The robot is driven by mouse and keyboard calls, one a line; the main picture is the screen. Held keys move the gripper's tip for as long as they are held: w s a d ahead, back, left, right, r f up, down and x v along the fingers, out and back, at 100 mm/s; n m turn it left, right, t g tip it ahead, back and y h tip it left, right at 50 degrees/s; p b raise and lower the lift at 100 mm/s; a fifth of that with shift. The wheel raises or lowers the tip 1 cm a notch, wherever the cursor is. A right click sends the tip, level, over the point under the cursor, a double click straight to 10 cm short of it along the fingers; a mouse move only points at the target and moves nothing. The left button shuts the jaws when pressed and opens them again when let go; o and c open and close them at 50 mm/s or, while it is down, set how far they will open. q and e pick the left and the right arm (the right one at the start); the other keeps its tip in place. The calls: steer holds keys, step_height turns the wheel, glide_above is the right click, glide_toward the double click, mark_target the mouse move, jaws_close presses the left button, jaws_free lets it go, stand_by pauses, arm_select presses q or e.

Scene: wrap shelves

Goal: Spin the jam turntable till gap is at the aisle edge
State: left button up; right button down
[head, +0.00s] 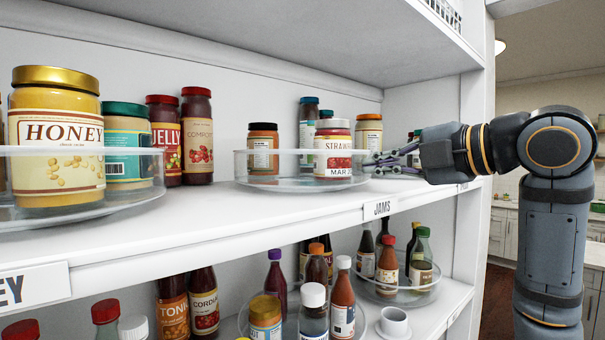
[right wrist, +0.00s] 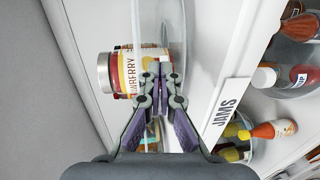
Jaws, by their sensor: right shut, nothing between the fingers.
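The jam turntable (head: 262,182) is a clear, low-walled round tray on the middle shelf, above the JAMS label (head: 379,208). A strawberry jar (head: 333,143) with a white lid stands at its front right. An orange jar with a black lid (head: 263,140) stands at its left, with open tray floor between the two. Other jars stand farther back on it. My right gripper (head: 374,162) is shut and empty at the tray's right rim. In the right wrist view, its fingertips (right wrist: 160,70) overlap the clear rim (right wrist: 178,28) beside the strawberry jar (right wrist: 118,72); contact is unclear. My left gripper is out of view.
A honey jar (head: 57,135) stands on another clear turntable at the left. A jelly jar (head: 165,138) and a compote jar (head: 197,135) stand behind. The shelf above (head: 290,40) limits height.

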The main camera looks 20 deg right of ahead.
mark_target(351, 166)
steer(key=shift+s+a, duration=0.25)
steer(key=shift+a, duration=0.45)
steer(key=shift+p, duration=0.3)
steer(key=shift+s+a+r+p, duration=0.15)
steer(key=shift+s+a+p, duration=0.1)
steer(key=shift+a+p, duration=0.5)
steer(key=shift+s+a, duration=0.1)
steer(key=shift+a, duration=0.25)
